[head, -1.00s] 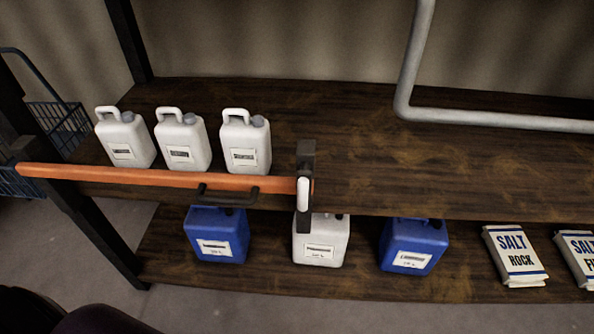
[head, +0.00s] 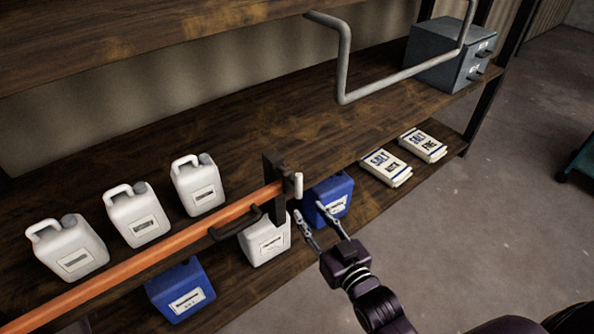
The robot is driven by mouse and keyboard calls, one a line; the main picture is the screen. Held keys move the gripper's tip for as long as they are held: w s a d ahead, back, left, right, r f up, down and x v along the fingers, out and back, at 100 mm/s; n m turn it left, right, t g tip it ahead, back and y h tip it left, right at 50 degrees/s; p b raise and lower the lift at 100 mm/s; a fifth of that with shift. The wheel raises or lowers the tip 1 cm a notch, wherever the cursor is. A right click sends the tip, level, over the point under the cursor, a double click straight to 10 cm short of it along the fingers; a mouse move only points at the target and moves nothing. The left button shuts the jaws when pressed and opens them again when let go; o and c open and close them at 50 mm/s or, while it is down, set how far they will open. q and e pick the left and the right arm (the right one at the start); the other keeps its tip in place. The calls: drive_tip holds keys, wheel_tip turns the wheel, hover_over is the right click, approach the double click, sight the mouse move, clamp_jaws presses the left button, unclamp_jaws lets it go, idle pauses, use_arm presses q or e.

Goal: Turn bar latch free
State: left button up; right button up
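An orange bar (head: 150,259) runs along the front of the shelf in front of three white jugs. A black handle (head: 236,225) is on it. Its right end sits at a dark upright bracket (head: 274,173). A small white latch (head: 298,186) stands upright on the bracket's right side, at the bar's end. My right gripper (head: 308,211) comes from the lower right. Its two fingers are spread and empty, just below and right of the latch, apparently not touching it. My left gripper is out of view.
White jugs (head: 137,217) stand behind the bar. On the lower shelf are a white canister (head: 264,243), blue canisters (head: 182,292) and two salt bags (head: 387,166). A grey pipe (head: 390,82) and a grey drawer box (head: 445,55) are farther right. Open floor lies at right.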

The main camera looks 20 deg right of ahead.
sight(300, 183)
drive_tip(key=shift+t, duration=0.5)
drive_tip(key=w+r, duration=0.1)
drive_tip(key=w, duration=0.1)
drive_tip(key=w+r+p, duration=0.1)
drive_tip(key=w+r, duration=0.1)
drive_tip(key=w+r+p, duration=0.1)
drive_tip(key=w+r, duration=0.1)
drive_tip(key=shift+w+a, duration=0.25)
drive_tip(key=shift+a, duration=0.15)
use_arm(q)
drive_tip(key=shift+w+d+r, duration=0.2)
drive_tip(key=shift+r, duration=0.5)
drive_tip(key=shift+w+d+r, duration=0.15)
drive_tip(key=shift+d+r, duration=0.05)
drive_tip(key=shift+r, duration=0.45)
use_arm(e)
drive_tip(key=shift+w+a, duration=0.1)
drive_tip(key=shift+w, duration=0.55)
drive_tip(key=shift+c, duration=0.5)
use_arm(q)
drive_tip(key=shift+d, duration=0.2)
use_arm(e)
clamp_jaws()
